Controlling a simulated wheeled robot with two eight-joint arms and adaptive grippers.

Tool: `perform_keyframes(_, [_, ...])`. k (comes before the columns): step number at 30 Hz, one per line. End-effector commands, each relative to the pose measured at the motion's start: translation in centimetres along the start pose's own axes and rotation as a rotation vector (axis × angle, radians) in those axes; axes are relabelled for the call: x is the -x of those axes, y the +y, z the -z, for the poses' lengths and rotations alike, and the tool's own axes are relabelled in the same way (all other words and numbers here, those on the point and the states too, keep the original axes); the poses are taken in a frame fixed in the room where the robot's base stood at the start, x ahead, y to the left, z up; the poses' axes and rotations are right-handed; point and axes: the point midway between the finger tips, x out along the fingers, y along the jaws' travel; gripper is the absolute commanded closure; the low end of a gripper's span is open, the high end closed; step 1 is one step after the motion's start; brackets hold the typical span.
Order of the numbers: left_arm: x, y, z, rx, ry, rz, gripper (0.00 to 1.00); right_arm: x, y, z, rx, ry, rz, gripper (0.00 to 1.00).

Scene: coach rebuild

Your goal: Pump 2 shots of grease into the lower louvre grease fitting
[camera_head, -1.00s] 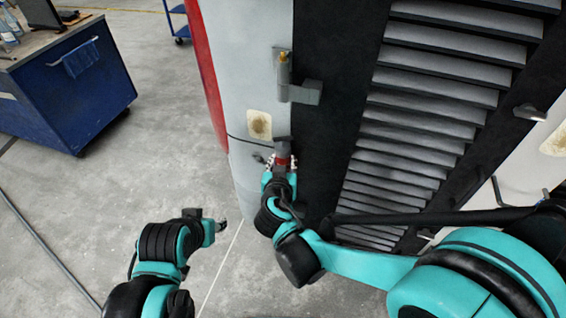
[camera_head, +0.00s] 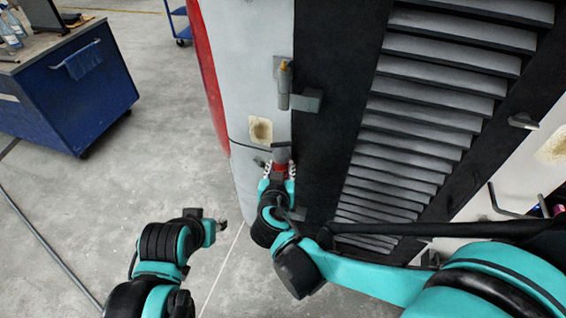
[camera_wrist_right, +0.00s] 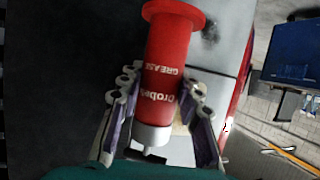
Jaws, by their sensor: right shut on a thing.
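My right gripper (camera_head: 280,170) is shut on a red grease gun (camera_head: 281,165), low against the edge of the coach side. In the right wrist view the gun (camera_wrist_right: 172,60) is a red cylinder lettered "GREASE" with a wide red flange and a pale collar, between the fingers of the gripper (camera_wrist_right: 158,112). An upper hinge block with a brass-coloured fitting (camera_head: 285,66) shows higher up on the panel edge. I cannot make out the lower louvre fitting; the gun and gripper cover that area. My left gripper (camera_head: 221,224) is over the floor, apart from the coach; its jaws are too small to judge.
The grey louvres (camera_head: 425,110) fill the dark panel to the right. A handle (camera_head: 523,121) projects at the panel's right side. A blue cabinet (camera_head: 75,95) with bottles on top stands at the left. The floor between cabinet and coach is clear.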

Motion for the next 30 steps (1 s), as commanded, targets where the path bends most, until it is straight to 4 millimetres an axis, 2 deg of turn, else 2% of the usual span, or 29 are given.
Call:
perform_keyframes(19, [0.2, 0.0, 0.1, 0.0, 0.0, 0.0, 0.6, 4.7, -1.3, -1.9, 0.002, 0.001, 0.002, 1.0])
perform_keyframes(30, [0.2, 0.0, 0.1, 0.0, 0.0, 0.0, 0.6, 5.1, -1.3, -2.1, 0.001, 0.001, -0.001, 1.0])
